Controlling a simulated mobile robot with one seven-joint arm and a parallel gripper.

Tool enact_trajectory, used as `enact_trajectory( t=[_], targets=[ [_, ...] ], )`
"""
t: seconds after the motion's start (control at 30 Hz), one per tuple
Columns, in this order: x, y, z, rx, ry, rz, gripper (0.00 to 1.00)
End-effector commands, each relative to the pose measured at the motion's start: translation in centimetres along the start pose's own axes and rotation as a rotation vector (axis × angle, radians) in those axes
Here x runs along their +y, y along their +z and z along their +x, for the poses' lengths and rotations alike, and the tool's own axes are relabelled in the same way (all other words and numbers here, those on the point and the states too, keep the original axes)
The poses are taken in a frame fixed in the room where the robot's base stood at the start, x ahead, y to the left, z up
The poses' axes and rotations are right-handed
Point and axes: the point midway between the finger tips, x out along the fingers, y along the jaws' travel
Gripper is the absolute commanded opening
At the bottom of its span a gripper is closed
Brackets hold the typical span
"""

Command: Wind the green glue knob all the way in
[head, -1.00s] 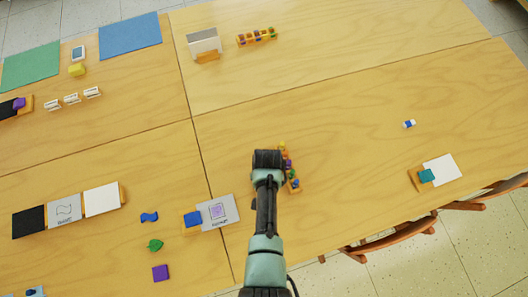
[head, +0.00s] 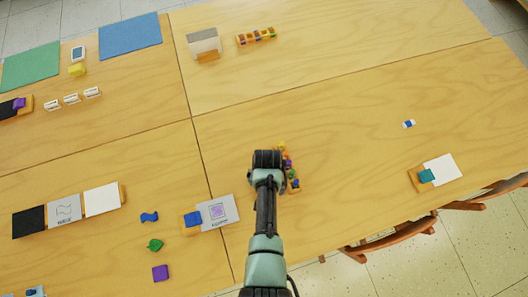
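My arm reaches up from the bottom of the head view, and my gripper (head: 267,160) is over the near table. Its fingers are hidden beneath the arm's end, so I cannot tell whether they are open or shut, or what they touch. A narrow orange holder (head: 295,190) with small coloured pieces, among them yellow, orange, purple and blue ones, lies right beside the gripper and is partly covered by it. The pieces are too small to tell whether one is the green glue knob.
A similar holder (head: 257,37) stands at the back. Wooden chairs (head: 385,241) border the near edge.

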Motion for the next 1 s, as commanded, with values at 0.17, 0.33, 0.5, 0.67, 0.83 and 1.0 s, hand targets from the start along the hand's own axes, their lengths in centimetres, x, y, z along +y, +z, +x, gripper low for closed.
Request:
enact_trajectory(
  t=[0.17, 0.33, 0.5, 0.67, 0.83, 1.0],
  targets=[
    [-0.02, -0.03, -0.02, 0.001, 0.0, 0.0, 1.0],
    [-0.02, -0.03, -0.02, 0.001, 0.0, 0.003, 1.0],
    [-0.04, -0.03, -0.07, 0.001, -0.001, 0.134, 1.0],
    [-0.07, -0.02, -0.07, 0.001, -0.001, 0.353, 1.0],
    [-0.03, -0.01, -0.05, 0.0, -0.001, 0.584, 1.0],
    [-0.05, -0.02, -0.06, 0.0, -0.001, 0.811, 1.0]
  ],
)
